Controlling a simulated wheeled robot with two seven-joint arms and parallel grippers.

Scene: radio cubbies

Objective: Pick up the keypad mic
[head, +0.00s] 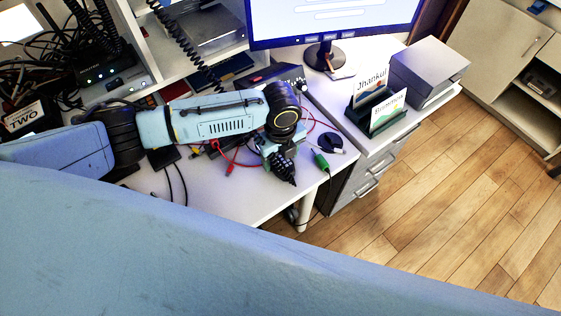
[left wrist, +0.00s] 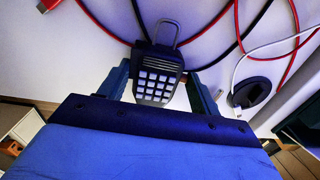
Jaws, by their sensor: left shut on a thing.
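The keypad mic (left wrist: 158,72) is a dark handheld unit with rows of light keys, seen between the two fingers of my left gripper (left wrist: 160,88) in the left wrist view. The gripper is shut on it, with a finger at each side. In the head view the mic (head: 284,166) shows below my left wrist, over the front part of the desk. My left gripper (head: 274,158) is partly hidden there by the wrist. I cannot tell from these views whether the mic touches the desk. My right gripper is in neither view.
Red and black cables and a round black puck (head: 330,143) lie on the desk (head: 230,195) close by. A green connector (head: 320,160) is near the desk edge. A monitor (head: 325,55), card holder (head: 378,110) and grey box (head: 428,70) stand at the back right.

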